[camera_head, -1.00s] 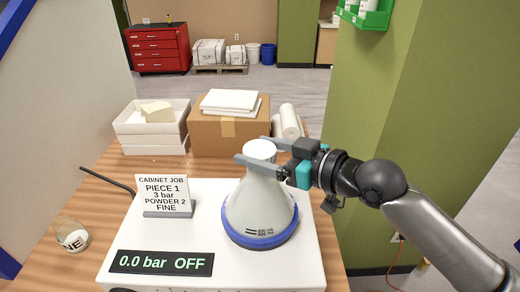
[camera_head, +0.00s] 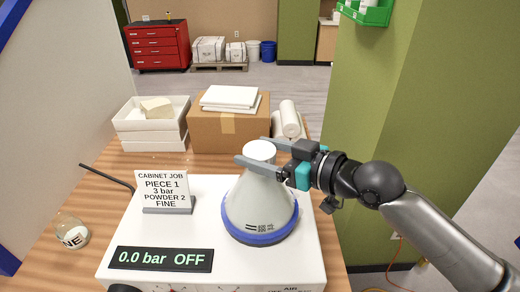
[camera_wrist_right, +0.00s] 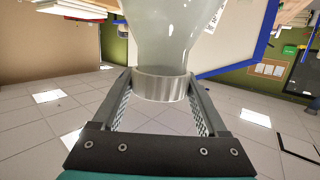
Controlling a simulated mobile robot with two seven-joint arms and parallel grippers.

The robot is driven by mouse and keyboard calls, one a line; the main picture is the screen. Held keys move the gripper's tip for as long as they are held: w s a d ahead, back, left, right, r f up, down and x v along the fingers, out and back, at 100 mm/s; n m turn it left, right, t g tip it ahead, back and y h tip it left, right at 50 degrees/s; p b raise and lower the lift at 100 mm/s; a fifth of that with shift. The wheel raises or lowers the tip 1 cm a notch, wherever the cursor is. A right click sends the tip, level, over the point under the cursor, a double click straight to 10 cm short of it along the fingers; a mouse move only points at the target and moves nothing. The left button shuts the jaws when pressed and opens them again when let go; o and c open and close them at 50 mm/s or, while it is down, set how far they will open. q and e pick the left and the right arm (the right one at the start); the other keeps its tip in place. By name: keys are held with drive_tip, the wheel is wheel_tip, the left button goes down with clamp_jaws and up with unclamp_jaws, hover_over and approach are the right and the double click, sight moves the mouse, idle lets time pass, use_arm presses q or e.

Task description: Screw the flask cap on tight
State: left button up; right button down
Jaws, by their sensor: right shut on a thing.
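The flask (camera_head: 258,205) stands upright on the white cabinet top, a frosted cone with a blue ring round its base. Its white cap (camera_head: 260,151) sits on the neck. My right gripper (camera_head: 258,155) reaches in from the right at cap height, with one finger on the near side and one on the far side. In the right wrist view the ribbed cap (camera_wrist_right: 160,86) lies between the two fingers, and the gripper is shut on it. I cannot tell from the frames how tight the cap is. My left gripper is not in view.
A job card (camera_head: 166,190) stands left of the flask on the white cabinet (camera_head: 210,225). A display (camera_head: 165,259) reads 0.0 bar OFF. A glass jar (camera_head: 71,232) is at the left. White trays (camera_head: 152,143) and a cardboard box (camera_head: 226,131) stand behind. A green wall is at the right.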

sight(273, 160)
drive_tip(key=shift+f, duration=0.4)
idle(1.3)
unclamp_jaws()
drive_tip(key=shift+d, duration=0.1)
drive_tip(key=v, duration=0.7)
drive_tip(key=shift+f, duration=0.2)
drive_tip(key=shift+s+d+r, duration=0.2)
drive_tip(key=shift+s+d, duration=0.1)
